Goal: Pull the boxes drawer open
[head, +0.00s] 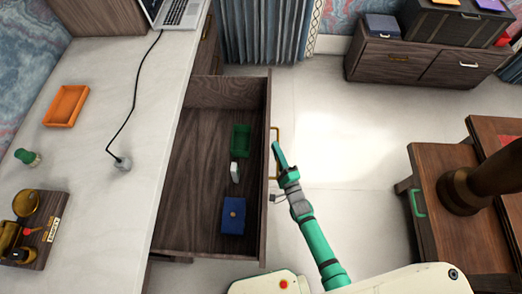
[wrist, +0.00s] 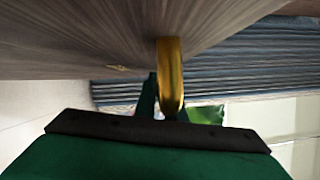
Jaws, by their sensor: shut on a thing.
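The drawer (head: 185,205) stands pulled out from under the white desk. Inside it lie a green open box (head: 241,139), a small white item (head: 235,172) and a blue box (head: 233,215). Its gold handle (head: 277,150) is on the outer side of the front panel. My gripper (head: 278,152) is at this handle. In the wrist view the gold handle (wrist: 171,75) runs down between the fingers of my gripper (wrist: 160,112), which is shut on it. The drawer front (wrist: 70,35) fills the top of that view.
The white desk (head: 120,75) holds an orange tray (head: 66,106), a cable and a wooden organiser (head: 45,215). A wooden table (head: 440,170) stands on the right. Pale floor (head: 345,130) is clear between the drawer and the far cabinet (head: 425,65).

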